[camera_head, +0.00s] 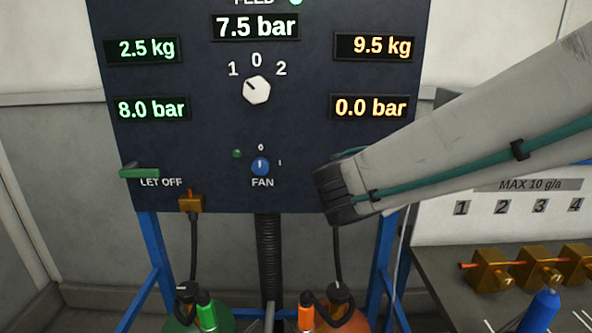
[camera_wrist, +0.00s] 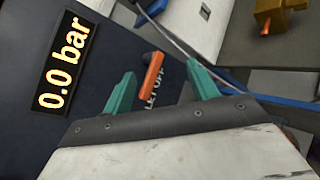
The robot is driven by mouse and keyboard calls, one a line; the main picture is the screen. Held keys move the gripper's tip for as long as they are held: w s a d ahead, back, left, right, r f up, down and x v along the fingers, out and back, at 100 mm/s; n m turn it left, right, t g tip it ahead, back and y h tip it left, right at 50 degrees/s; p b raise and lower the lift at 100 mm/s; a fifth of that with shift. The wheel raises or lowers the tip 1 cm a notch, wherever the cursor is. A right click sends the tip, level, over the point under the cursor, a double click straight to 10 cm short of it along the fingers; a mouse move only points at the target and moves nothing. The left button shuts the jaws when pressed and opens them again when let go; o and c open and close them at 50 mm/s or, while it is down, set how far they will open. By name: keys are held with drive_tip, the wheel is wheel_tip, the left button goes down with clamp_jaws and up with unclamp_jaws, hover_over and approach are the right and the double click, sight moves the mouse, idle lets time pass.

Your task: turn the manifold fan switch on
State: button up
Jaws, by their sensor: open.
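The fan switch (camera_head: 260,167) is a small round blue knob low on the dark panel, above the word FAN. Its white pointer points up toward the 0 mark; a 1 mark is at its right. A small dull green lamp (camera_head: 237,153) sits at its upper left. My gripper (camera_wrist: 160,69) is open, its two teal fingers spread in the wrist view. An orange lever (camera_wrist: 150,76) by a LET OFF label appears between them; I cannot tell whether they touch it. In the head view my wrist is right of the fan switch and hides the fingers. The wrist view does not show the switch.
A larger white selector knob (camera_head: 257,90) is above the fan switch, pointing toward 1. A green let-off lever (camera_head: 139,173) is at the panel's lower left. Green and orange bottles (camera_head: 345,318) stand below. A bench with several brass blocks (camera_head: 490,270) is at right.

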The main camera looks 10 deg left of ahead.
drive_tip(key=a+f+n+t+y, duration=0.2)
drive_tip(key=a+n+t+y, duration=0.35)
drive_tip(key=a, duration=1.25)
drive_tip(key=n+g+y, duration=0.2)
drive_tip(key=n+y, duration=0.3)
drive_tip(key=n, duration=0.2)
approach(260, 168)
drive_tip(key=w, duration=0.1)
drive_tip(key=shift+n, duration=0.25)
drive_tip(key=x, duration=0.6)
drive_tip(key=shift+w+a+f, duration=0.1)
drive_tip(key=shift+w+a, duration=0.15)
drive_tip(key=shift+w, duration=0.55)
drive_tip(key=c, duration=1)
